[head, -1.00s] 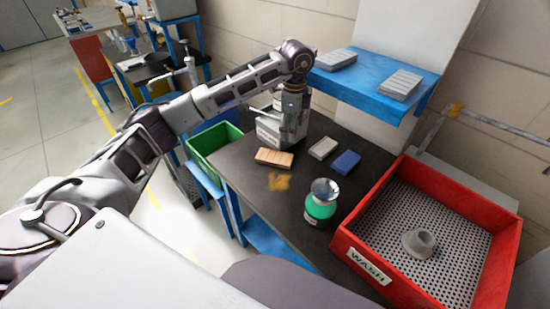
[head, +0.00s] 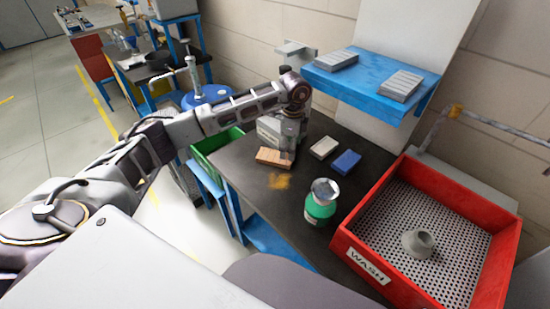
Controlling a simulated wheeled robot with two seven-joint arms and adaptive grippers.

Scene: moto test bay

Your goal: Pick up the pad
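Three pads lie in a row on the dark tabletop (head: 262,205) in the head view: an orange-tan pad (head: 270,158), a whitish pad (head: 323,148) and a blue pad (head: 347,162). Two grey ribbed pads lie on the blue shelf, one at the back left (head: 336,60) and one at the front right (head: 401,85). My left gripper (head: 289,152) points down at the right end of the orange-tan pad. Its fingers are small and partly merge with the background, so I cannot tell their opening or contact. My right gripper is out of view.
A green bottle (head: 319,207) with a silvery top stands near the table's front. A red WASH bin (head: 368,268) with a perforated floor holds a grey part (head: 417,243). A green bin (head: 205,160) is at the table's left. A light box (head: 269,132) stands behind the gripper.

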